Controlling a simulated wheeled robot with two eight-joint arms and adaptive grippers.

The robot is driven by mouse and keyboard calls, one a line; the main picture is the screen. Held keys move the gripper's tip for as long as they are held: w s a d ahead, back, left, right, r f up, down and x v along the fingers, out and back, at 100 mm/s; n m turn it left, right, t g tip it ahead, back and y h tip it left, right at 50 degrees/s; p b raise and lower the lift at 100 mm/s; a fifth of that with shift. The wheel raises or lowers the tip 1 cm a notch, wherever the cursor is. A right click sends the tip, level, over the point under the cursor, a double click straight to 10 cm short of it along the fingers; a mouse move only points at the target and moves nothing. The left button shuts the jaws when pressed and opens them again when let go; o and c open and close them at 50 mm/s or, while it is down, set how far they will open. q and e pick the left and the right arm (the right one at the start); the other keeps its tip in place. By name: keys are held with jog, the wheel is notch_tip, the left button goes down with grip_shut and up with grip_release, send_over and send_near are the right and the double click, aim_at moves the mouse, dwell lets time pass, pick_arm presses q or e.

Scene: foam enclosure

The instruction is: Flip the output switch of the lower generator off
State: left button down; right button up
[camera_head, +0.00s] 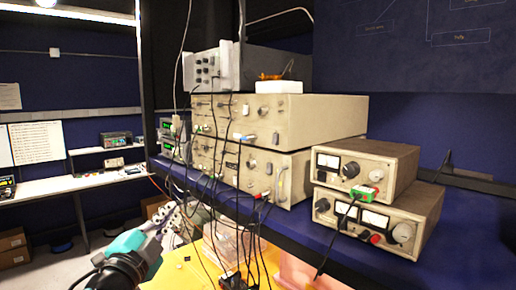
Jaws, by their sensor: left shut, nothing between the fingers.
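Two large beige instruments are stacked on the blue bench at the middle. The lower one (297,172), which I take for the lower generator, has knobs, plugged cables and a handle on its front. The upper one (318,118) rests on it. Cables hang across both fronts, and I cannot make out which small control is the output switch or its position. My left gripper (172,212) is shut and empty, at the end of my teal arm. In the picture it lies below and left of the lower instrument's front, apart from it. My right gripper is not in view.
Two smaller beige units with meters (366,165) (380,217) are stacked at the right. A grey instrument (212,70) stands on top of the upper generator. Many loose cables hang over the front edge to a black box (232,282) below. A white side bench (60,186) stands at the left.

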aim_at(268, 171)
pick_arm(q)
jog(key=s+d+r+m+g+h+p, duration=0.3)
jog(key=d+r+m+g+h+p, duration=0.4)
jog(key=m, duration=0.6)
notch_tip(268, 171, up, 2)
jog(key=shift+s+d+r+g+h, duration=0.2)
jog(key=shift+s+d+g+h, duration=0.25)
jog(key=shift+d+h, duration=0.75)
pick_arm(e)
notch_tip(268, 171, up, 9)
pick_arm(q)
jog(key=shift+w, duration=0.15)
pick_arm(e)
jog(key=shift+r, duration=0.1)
pick_arm(q)
jog(key=p+x, duration=0.2)
jog(key=x, duration=1.1)
jog(key=shift+w+d+f, duration=0.1)
jog(key=shift+w+d, duration=0.15)
jog(key=shift+d, duration=0.15)
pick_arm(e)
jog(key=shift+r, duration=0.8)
